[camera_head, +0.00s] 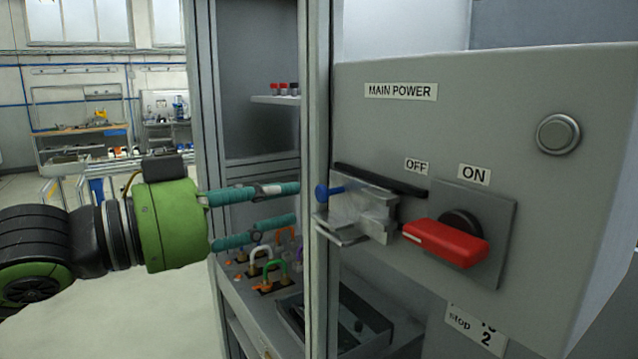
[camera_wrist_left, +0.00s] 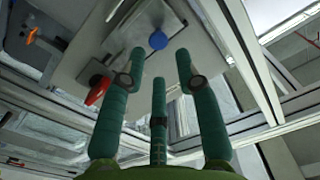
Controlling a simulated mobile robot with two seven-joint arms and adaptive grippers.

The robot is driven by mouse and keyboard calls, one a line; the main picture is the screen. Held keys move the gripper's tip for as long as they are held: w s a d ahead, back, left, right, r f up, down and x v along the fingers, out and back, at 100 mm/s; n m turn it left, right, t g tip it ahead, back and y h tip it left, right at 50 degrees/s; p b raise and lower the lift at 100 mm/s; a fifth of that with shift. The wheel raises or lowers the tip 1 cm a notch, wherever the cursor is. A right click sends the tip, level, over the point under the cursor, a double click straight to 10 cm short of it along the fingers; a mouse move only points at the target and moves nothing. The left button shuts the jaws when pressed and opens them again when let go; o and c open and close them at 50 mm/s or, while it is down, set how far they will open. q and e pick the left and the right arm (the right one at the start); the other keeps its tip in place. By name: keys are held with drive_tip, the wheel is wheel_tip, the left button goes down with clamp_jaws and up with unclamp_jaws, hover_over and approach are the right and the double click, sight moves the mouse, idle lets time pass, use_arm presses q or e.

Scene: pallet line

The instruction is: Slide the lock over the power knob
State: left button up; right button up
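The power knob (camera_head: 445,242) is a red handle on a black hub, on a grey plate under the ON label. The lock (camera_head: 365,212) is a clear and metallic sliding piece left of the red handle, apart from its hub. A blue ball-ended pin (camera_head: 322,193) sticks out at the lock's left end. My left gripper (camera_head: 297,204) has teal fingers spread apart, left of the blue pin, with nothing between them. In the left wrist view the blue end (camera_wrist_left: 158,41) lies just beyond the open fingertips (camera_wrist_left: 160,60). My right gripper is out of view.
The grey MAIN POWER box (camera_head: 480,120) fills the right side. A metal cabinet post (camera_head: 318,300) stands close to my left fingertips. Behind it, a cabinet shelf holds coloured padlocks (camera_head: 262,262). Open floor (camera_head: 130,310) lies at the left.

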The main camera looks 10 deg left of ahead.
sight(319, 192)
use_arm(q)
drive_tip(key=p+x, duration=0.2)
drive_tip(key=x, duration=0.4)
drive_tip(key=shift+s+p, duration=0.1)
drive_tip(key=shift+p, duration=0.2)
drive_tip(key=shift+w+d+f, duration=0.1)
drive_tip(key=shift+w+d, duration=0.3)
drive_tip(key=shift+w, duration=0.05)
clamp_jaws()
